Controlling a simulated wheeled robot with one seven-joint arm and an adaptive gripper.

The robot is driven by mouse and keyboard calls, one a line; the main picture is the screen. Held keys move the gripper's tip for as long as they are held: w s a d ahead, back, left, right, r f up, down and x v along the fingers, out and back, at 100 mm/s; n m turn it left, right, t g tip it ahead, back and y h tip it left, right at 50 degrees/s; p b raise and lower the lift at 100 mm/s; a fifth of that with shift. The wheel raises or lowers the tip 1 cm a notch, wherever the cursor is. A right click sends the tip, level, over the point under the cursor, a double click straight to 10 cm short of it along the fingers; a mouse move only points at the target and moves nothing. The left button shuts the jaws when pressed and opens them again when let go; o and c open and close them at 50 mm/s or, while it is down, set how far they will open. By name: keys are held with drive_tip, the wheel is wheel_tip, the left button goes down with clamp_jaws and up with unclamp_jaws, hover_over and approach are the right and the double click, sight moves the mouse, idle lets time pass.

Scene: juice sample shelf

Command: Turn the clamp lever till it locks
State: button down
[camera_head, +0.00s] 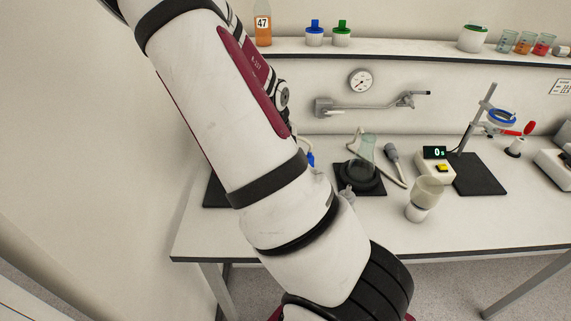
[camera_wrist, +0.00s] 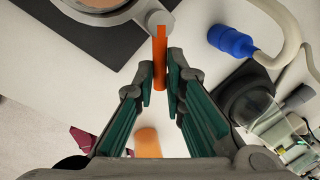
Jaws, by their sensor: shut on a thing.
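The clamp lever (camera_wrist: 160,62) is a narrow orange bar in the wrist view. It reaches down from a small grey pivot (camera_wrist: 157,20) beside a round grey clamp ring (camera_wrist: 128,14), partly cut off at the top edge. My gripper (camera_wrist: 160,76) has its green-padded fingers on either side of the lever's lower end and is shut on it. In the head view my own arm hides the gripper, the lever and the clamp.
A dark plate (camera_wrist: 75,42) lies below the clamp. A hose with a blue end (camera_wrist: 232,42) is close on the right. A flask (camera_head: 366,150) on a dark round base, a timer (camera_head: 436,166) and a beaker (camera_head: 427,190) stand right of my arm. The front bench is mostly clear.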

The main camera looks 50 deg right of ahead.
drive_tip(key=c, duration=1.7)
unclamp_jaws()
drive_tip(key=shift+o, duration=0.2)
wheel_tip(320, 180, up, 12)
drive_tip(key=a, duration=0.2)
drive_tip(key=shift+w+a, duration=0.15)
drive_tip(key=shift+f, duration=0.15)
